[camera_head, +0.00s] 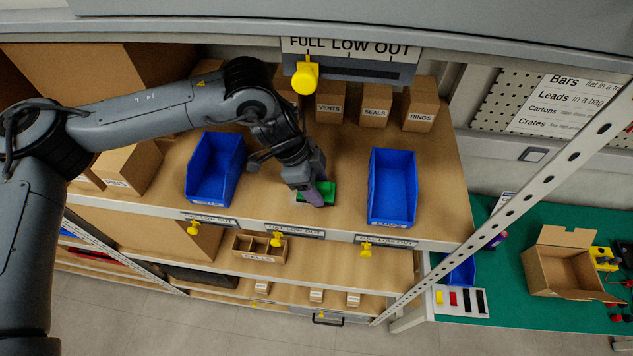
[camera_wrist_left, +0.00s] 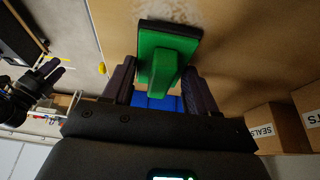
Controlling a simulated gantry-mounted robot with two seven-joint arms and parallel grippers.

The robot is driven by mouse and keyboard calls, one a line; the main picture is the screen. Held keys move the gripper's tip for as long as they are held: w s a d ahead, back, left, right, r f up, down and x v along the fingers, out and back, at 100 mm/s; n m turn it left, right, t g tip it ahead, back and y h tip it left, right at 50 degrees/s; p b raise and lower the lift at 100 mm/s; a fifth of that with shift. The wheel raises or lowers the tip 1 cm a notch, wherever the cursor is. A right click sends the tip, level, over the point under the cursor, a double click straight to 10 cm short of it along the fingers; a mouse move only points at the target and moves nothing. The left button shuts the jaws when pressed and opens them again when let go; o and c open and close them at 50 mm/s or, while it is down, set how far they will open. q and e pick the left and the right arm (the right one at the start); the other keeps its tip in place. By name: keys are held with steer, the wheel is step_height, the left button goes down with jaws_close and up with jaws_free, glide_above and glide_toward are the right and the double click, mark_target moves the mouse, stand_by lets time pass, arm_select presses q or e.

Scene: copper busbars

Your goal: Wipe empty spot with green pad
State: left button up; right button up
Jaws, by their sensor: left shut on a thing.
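My left gripper (camera_head: 318,194) is shut on the green pad (camera_head: 326,188), over the shelf board between two blue bins. The wrist view shows the green handle (camera_wrist_left: 158,65) of the pad between the fingers and its dark base beyond. The empty spot (camera_head: 345,210) is the bare brown board between the left blue bin (camera_head: 213,170) and the right blue bin (camera_head: 392,188). A pale, dusty-looking patch (camera_wrist_left: 170,10) shows beside the pad in the wrist view. The pad is at or very near the board; contact is hard to tell. My right gripper (camera_wrist_left: 50,76) is small and dark at the left of the wrist view.
Cartons, including the SEALS carton (camera_head: 375,105) and RINGS carton (camera_head: 421,104), stand behind the spot. Yellow tags (camera_head: 366,250) hang on the shelf's front edge. A slanted perforated post (camera_head: 500,228) stands at the right, before a green bench (camera_head: 510,270).

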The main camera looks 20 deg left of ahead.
arm_select(q)
steer(key=shift+f, duration=0.6)
